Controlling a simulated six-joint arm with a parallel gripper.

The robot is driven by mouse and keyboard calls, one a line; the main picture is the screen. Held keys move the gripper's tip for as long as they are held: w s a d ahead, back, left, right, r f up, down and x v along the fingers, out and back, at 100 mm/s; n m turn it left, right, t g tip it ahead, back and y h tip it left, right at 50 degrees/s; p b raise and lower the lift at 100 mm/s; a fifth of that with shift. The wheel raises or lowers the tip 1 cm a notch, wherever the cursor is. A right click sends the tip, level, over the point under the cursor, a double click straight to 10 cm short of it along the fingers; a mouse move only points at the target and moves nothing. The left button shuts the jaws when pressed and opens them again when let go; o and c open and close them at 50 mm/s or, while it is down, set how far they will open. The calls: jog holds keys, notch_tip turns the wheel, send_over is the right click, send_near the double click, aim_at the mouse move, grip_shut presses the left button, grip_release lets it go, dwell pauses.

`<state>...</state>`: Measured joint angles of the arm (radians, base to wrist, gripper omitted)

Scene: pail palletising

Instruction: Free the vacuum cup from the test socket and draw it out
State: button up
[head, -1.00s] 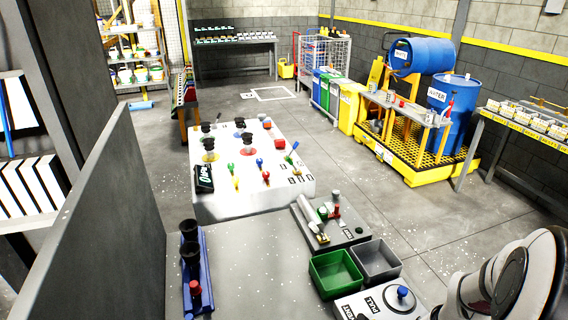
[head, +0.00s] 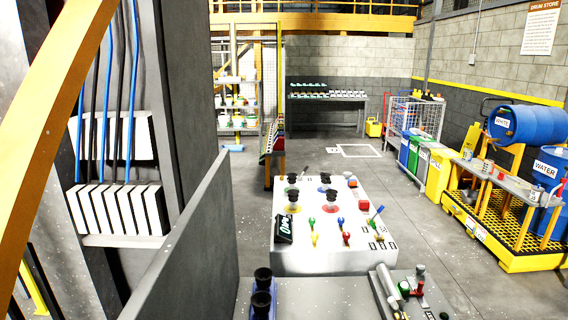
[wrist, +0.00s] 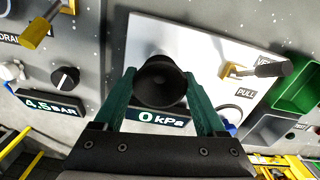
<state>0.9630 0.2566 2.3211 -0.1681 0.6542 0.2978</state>
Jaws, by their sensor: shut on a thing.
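A black, bell-shaped vacuum cup (wrist: 161,84) is in the middle of the wrist view, its round mouth toward the camera. My gripper (wrist: 160,92) is shut on it, with one green finger on each side. The test socket is hidden from view, so I cannot tell whether the cup is still seated in it. A white panel (wrist: 185,38) lies behind the cup. A display reading 0 kPa (wrist: 163,119) shows just below the cup. The head view does not show my gripper or this cup.
A yellow lever with a black grip (wrist: 255,69) and a PULL label stand right of the cup. A green bin (wrist: 296,90) is farther right. A black knob (wrist: 65,78) and a 4.5 bar display (wrist: 50,105) are left. Black cups (head: 262,285) stand in the head view.

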jog(key=c, duration=0.4)
jog(key=shift+r, duration=1.6)
jog(key=shift+r, duration=0.1)
jog(key=shift+r, duration=1.9)
